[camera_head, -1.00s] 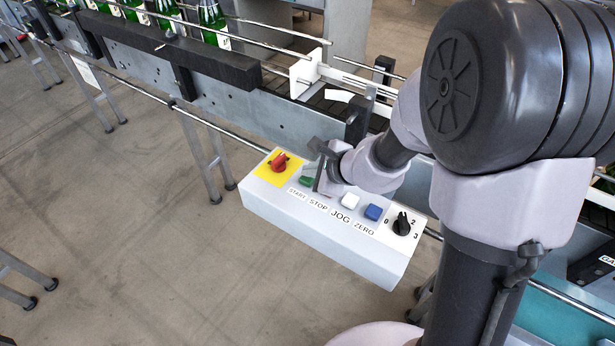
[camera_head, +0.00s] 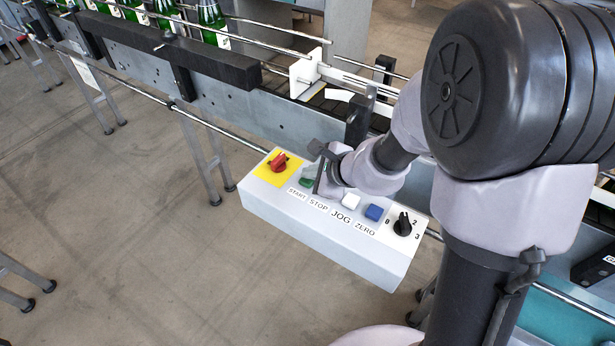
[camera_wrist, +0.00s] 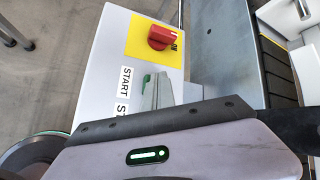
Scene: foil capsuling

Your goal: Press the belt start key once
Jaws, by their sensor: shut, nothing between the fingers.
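The white control box (camera_head: 318,243) carries a row of keys with printed labels. The green start key (camera_head: 306,182) sits above the START label (camera_head: 297,194), right of the red knob, and is partly hidden by my gripper. In the wrist view a bit of green, the start key (camera_wrist: 147,78), shows beside a grey finger. My gripper (camera_head: 318,188) is shut and empty, its fingertips at or just over the start key's right side. I cannot tell whether it touches the key. The key above the STOP label (camera_head: 318,206) is hidden behind my gripper.
A red rotary knob (camera_head: 279,161) on a yellow plate is left of the start key. A white key (camera_head: 351,201), a blue key (camera_head: 374,212) and a black selector (camera_head: 403,225) lie to the right. The conveyor (camera_head: 250,110) with green bottles (camera_head: 213,20) runs behind the box.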

